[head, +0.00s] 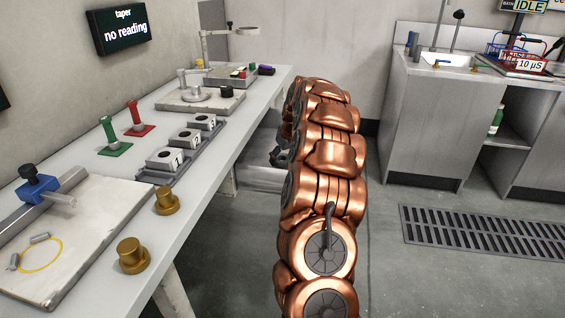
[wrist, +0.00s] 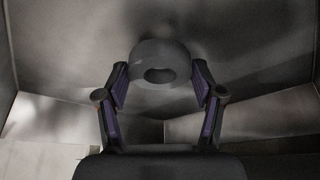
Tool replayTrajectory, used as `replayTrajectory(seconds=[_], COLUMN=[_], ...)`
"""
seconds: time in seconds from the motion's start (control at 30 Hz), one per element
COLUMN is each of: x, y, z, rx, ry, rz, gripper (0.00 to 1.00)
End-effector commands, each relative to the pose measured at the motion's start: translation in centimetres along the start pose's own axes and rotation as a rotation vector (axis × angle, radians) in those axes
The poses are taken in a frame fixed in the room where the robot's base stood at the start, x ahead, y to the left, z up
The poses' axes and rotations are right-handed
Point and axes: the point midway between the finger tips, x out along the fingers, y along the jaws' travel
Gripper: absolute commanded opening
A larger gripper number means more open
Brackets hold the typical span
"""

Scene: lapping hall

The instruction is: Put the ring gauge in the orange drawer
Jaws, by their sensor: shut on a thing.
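The ring gauge (wrist: 160,48) is a thick dark grey ring with a round hole. In the wrist view it sits between the two finger pads of my gripper (wrist: 160,78), which is shut on it. Grey metal walls and a shaded surface lie around and beyond the ring; I cannot tell whether it touches them. In the head view my copper arm reaches down beside the bench, and only a dark bit of my gripper (head: 279,156) shows at its left, by the bench edge. No orange drawer front can be made out in either view.
The long bench (head: 215,152) on the left holds brass knobs, a tray of numbered blocks (head: 187,142), and red and green gauges. Grey metal (head: 255,178) shows under it. A sink cabinet (head: 425,120) stands at right. The floor by the drain grate (head: 480,235) is clear.

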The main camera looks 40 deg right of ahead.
Motion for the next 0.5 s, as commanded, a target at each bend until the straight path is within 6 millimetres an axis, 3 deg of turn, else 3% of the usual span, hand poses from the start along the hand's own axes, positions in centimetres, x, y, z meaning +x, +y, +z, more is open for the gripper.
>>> replayTrajectory(seconds=[0.1, 0.5], x=[1.37, 1.69], y=[-0.02, -0.02], z=[0.70, 0.82], rx=[0.001, 0.001], ry=[-0.004, -0.003], rz=[-0.002, -0.002], gripper=[0.23, 0.23])
